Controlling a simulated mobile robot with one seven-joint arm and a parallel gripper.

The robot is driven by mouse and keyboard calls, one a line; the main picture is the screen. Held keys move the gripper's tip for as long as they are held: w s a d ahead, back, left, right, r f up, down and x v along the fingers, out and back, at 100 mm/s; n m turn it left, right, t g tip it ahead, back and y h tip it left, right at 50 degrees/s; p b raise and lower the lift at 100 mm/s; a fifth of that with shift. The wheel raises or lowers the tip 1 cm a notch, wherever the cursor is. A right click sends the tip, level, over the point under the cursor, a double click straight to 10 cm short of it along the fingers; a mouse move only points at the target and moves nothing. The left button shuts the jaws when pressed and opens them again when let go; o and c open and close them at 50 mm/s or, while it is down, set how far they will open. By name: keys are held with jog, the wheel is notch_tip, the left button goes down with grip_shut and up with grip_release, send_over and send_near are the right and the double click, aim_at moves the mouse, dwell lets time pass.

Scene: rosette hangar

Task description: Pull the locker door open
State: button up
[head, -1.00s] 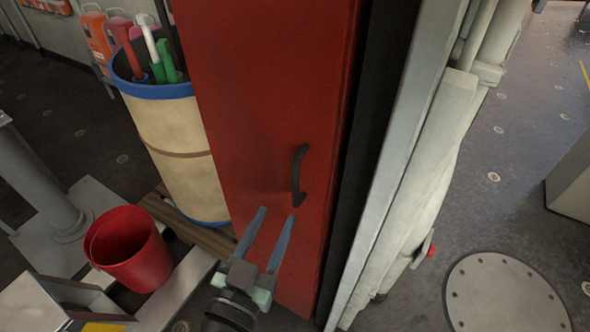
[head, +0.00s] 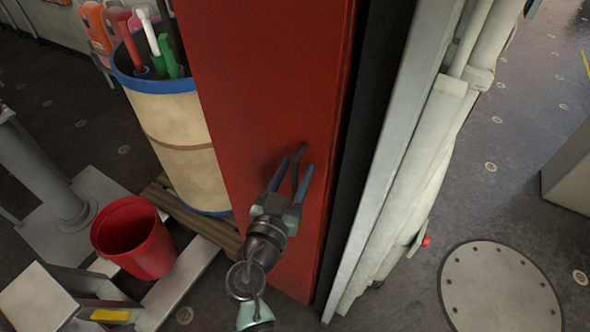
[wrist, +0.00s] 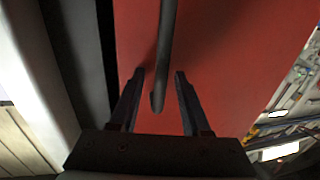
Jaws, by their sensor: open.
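The red locker door (head: 262,95) stands in the middle of the head view and looks shut, as far as I can tell. Its dark bar handle (head: 296,169) is on the door's right side, partly hidden by my gripper. My gripper (head: 303,156) is open, with its two fingers pointing at the door. In the wrist view, the handle (wrist: 164,60) runs down between the two fingers of my gripper (wrist: 159,76), with a gap on each side. The red door (wrist: 225,45) fills the background there.
A cream barrel (head: 180,135) with a blue rim holds several umbrella-like handles left of the door. A red bucket (head: 133,237) stands lower left. A pale panel and pipes (head: 425,140) stand right of the door. Open floor lies farther right, with a round bolted plate (head: 500,298).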

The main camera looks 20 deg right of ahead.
grip_shut()
dwell(1.3)
